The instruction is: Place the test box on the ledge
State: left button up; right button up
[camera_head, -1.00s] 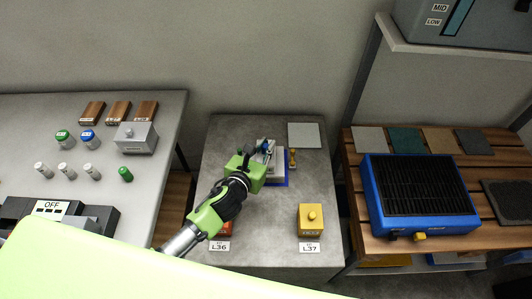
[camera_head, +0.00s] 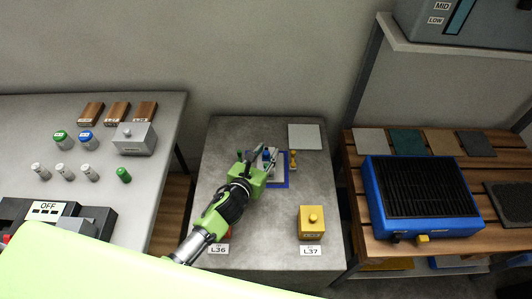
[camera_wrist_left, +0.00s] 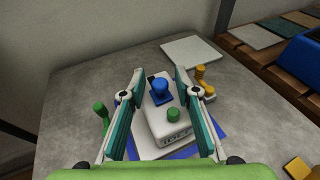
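A white-grey box (camera_wrist_left: 172,127) with a blue knob, a green knob and lettering too small to read sits on a white pad with a blue border (camera_head: 285,181). I cannot tell for sure that it is the test box. My left gripper (camera_head: 262,150) is above this box, and part of the box is hidden behind it in the head view. In the left wrist view its two fingers (camera_wrist_left: 155,85) are spread apart on either side of the box, with gaps beside it. My right gripper is not in view. I cannot tell which surface is the ledge.
A yellow box (camera_head: 311,224) stands by label L37. A yellow stamp-like piece (camera_head: 293,160) and a green piece (camera_wrist_left: 101,112) flank the pad. A flat grey plate (camera_head: 305,137) lies behind. A blue-framed grill (camera_head: 420,190) is on the right wooden rack.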

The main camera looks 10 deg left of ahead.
pick_arm(q)
jog(key=shift+r, duration=0.2)
jog(key=v, duration=1.2)
jog(key=shift+p, duration=0.3)
dwell(1.6)
